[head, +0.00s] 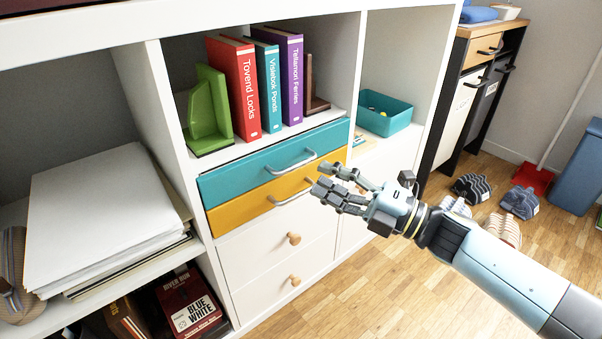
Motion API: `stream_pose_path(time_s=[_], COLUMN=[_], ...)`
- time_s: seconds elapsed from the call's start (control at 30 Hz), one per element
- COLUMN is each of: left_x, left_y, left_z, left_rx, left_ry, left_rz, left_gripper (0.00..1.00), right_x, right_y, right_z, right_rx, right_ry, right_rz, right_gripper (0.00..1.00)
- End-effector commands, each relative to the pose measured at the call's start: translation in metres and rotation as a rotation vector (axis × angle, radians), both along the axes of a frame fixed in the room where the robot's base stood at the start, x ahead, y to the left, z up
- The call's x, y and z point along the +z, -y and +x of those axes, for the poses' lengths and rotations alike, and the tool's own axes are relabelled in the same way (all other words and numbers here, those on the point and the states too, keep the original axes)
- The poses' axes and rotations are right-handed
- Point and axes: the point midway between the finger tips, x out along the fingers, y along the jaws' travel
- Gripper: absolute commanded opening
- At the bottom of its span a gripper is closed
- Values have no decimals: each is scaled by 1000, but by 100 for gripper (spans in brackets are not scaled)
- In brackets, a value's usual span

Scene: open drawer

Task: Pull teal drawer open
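The teal drawer (233,178) sits in the white shelf unit, under the book compartment. Its front looks flush with the yellow drawer below it, so it appears closed. Its silver bar handle (291,163) is in plain view. My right gripper (325,190) is in front of the drawers, its fingers spread and apart, with nothing between them. In the picture it lies to the right of and below the teal handle, over the right end of the yellow drawer. I cannot tell its exact distance from the fronts. My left gripper is not in view.
The yellow drawer (237,211) with its own silver handle is directly below. Two white drawers with wooden knobs (294,239) are lower down. A teal bin (384,113) stands in the right compartment. Slippers (471,188) lie on the wooden floor, which is clear at front right.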

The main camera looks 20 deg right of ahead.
Motion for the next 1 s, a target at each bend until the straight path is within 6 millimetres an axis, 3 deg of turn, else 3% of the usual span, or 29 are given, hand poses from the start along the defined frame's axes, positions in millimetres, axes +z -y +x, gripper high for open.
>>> stream_pose_path(time_s=[0.3,0.67,0.9,1.0], left_x=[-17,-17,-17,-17], left_y=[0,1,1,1], left_z=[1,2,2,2], left_rx=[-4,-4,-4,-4], left_ry=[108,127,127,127], left_rz=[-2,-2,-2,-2], left_gripper=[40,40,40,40], right_x=[6,8,8,8], right_y=[-33,-37,-37,-37], right_z=[35,40,40,40], right_rx=[-1,-2,-2,-2], right_ry=[-2,-3,-4,-4], right_rz=[3,0,1,1], right_gripper=[32,32,2,0])
